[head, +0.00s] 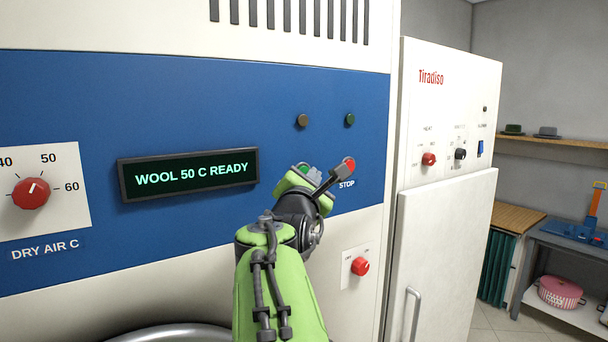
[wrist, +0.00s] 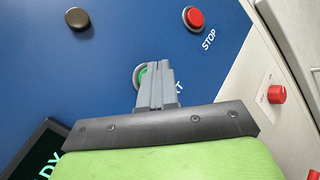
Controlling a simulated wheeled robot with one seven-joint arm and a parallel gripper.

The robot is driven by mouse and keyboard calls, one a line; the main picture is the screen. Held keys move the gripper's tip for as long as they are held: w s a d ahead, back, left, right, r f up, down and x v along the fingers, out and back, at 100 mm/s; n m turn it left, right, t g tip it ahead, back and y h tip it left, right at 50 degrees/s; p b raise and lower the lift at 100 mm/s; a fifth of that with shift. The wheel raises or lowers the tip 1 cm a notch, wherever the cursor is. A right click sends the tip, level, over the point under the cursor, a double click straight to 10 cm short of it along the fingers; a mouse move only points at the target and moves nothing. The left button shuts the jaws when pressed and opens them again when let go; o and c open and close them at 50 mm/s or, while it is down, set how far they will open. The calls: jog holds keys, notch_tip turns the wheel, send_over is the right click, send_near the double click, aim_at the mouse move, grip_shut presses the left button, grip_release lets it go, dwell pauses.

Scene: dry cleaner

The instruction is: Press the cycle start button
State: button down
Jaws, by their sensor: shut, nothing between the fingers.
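The green start button (wrist: 142,74) is on the blue panel in the wrist view, in a pale ring and partly hidden by my fingers. Its label is mostly covered; only its last letters show. My gripper (wrist: 157,68) is shut and empty, with its grey fingertips over the right part of the button. I cannot tell whether they touch it. In the head view my own arm and gripper hide most of this spot.
A red STOP button (wrist: 194,18) sits close by, up and right of my fingertips in the wrist view. A red temperature dial (head: 31,194) is at the far left. A red switch knob (head: 360,266) is below the panel. A white cabinet (head: 448,120) stands to the right.

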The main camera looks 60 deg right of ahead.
jog(key=shift+w+d, duration=0.2)
jog(key=shift+w, duration=0.15)
